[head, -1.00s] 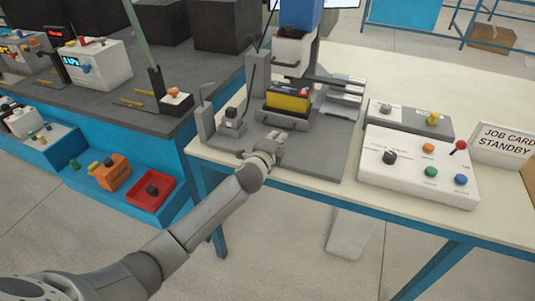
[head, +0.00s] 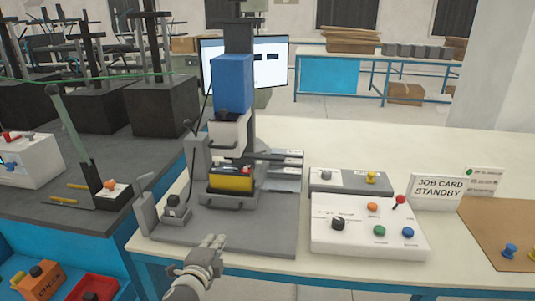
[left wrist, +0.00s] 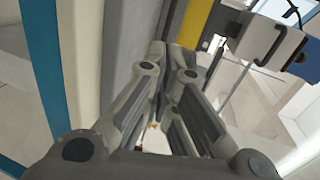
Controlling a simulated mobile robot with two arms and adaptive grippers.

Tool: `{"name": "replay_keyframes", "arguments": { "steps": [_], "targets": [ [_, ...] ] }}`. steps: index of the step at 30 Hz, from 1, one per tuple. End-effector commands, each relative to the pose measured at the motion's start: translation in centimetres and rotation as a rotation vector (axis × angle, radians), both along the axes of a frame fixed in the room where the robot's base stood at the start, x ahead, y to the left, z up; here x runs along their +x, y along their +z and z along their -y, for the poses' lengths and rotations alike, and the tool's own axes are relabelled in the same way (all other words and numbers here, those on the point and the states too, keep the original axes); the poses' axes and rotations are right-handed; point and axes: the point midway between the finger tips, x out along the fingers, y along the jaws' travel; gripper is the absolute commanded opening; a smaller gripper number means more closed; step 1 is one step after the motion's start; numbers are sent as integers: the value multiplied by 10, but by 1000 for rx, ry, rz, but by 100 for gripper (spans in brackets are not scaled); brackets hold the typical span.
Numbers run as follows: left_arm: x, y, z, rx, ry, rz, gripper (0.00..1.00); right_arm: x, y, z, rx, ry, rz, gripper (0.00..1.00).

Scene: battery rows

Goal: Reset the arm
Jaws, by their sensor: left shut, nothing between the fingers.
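My left gripper (head: 212,245) is at the front edge of the machine's grey base plate in the head view. Its fingers are together and nothing shows between them. In the left wrist view the closed fingers (left wrist: 165,75) point toward the machine, with a yellow part (left wrist: 195,25) beyond their tips. The machine (head: 232,85) has a blue upper block, a white block under it, and a yellow block (head: 231,182) in a holder below. My right gripper is in neither view.
A white control box (head: 367,240) with coloured knobs stands right of the machine. A green-handled lever (head: 75,135) is on the dark bench at left. Red bin (head: 93,288) sits low left. The table's back right is clear.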

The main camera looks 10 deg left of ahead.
Motion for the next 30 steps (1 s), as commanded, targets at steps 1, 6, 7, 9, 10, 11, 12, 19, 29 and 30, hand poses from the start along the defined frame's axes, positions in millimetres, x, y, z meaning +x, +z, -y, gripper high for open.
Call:
{"name": "replay_keyframes", "arguments": {
  "steps": [1, 6, 7, 9, 10, 11, 12, 19, 29, 30],
  "targets": [
    [-12, -10, 1, -50, 22, -35, 0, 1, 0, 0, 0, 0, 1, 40],
    [-84, -58, 0, -359, 204, -251, 0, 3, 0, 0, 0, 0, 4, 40],
    [-101, -67, 0, -422, 249, -298, 0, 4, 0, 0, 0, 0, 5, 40],
    [-142, -85, -1, -561, 356, -405, 0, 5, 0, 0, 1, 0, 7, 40],
    [-159, -91, -2, -612, 400, -445, 0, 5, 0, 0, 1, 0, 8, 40],
    [-174, -96, -2, -658, 443, -484, 0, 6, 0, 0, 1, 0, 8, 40],
    [-194, -102, -2, -710, 494, -531, 0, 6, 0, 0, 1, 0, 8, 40],
    [-282, -118, -2, -912, 736, -726, 0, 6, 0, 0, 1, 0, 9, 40],
    [-355, -133, 1, -1039, 968, -886, 0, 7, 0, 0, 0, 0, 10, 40],
    [-353, -140, 2, -1036, 969, -889, 0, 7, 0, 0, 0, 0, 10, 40]
  ]
}}
